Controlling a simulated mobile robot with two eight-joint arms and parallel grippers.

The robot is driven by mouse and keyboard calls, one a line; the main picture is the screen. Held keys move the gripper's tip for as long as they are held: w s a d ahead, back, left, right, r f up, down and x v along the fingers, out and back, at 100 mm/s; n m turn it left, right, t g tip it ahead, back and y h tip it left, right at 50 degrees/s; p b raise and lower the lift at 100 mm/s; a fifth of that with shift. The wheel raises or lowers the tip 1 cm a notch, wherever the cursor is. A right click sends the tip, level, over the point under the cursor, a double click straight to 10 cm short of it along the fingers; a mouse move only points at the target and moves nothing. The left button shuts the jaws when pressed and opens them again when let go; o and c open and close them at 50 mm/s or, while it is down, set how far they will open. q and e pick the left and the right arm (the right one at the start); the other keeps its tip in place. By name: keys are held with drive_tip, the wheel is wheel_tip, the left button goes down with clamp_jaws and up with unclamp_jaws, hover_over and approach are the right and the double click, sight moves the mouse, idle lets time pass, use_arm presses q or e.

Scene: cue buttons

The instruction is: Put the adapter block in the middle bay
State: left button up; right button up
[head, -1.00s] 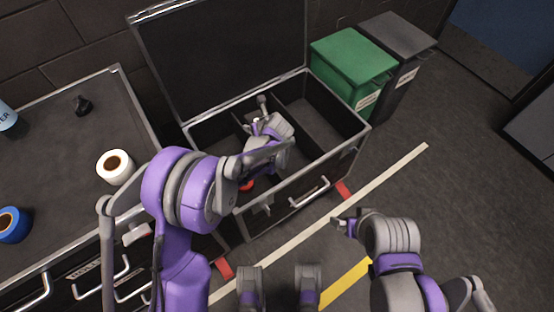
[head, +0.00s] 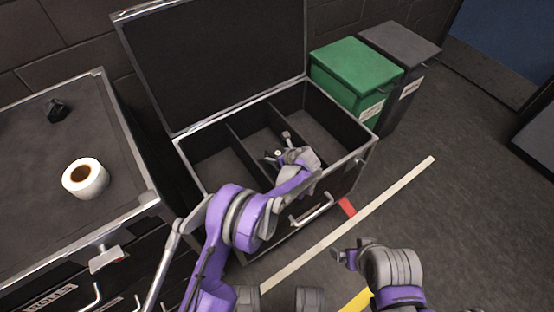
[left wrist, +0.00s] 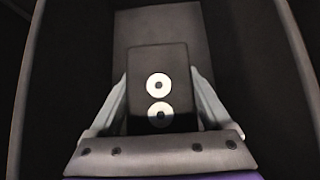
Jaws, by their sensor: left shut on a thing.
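The open black case (head: 240,100) with metal rims has dividers making a left bay (head: 213,168), a middle bay (head: 250,147) and a right bay (head: 318,122). My left gripper (head: 280,156) reaches in from the front, at the middle bay. In the left wrist view the gripper (left wrist: 160,105) is shut on the black adapter block (left wrist: 174,60), whose face has two pale discs. Dark walls stand on both sides of it, with a grey patch behind. I cannot tell whether the block touches the bay floor. My right gripper (head: 343,258) is outside the case, its jaws unclear.
A dark worktop (head: 60,240) at left holds a white tape roll (head: 86,179) and a small black object (head: 56,110). A green bin (head: 355,65) and a grey bin (head: 400,50) stand right of the case.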

use_arm(q)
wheel_tip(320, 180, down, 2)
drive_tip(key=shift+f, duration=0.1)
drive_tip(key=shift+f+b, duration=0.6)
drive_tip(key=shift+b, duration=0.15)
drive_tip(key=o, duration=1.6)
drive_tip(key=shift+c, duration=0.2)
drive_tip(key=shift+r, duration=0.1)
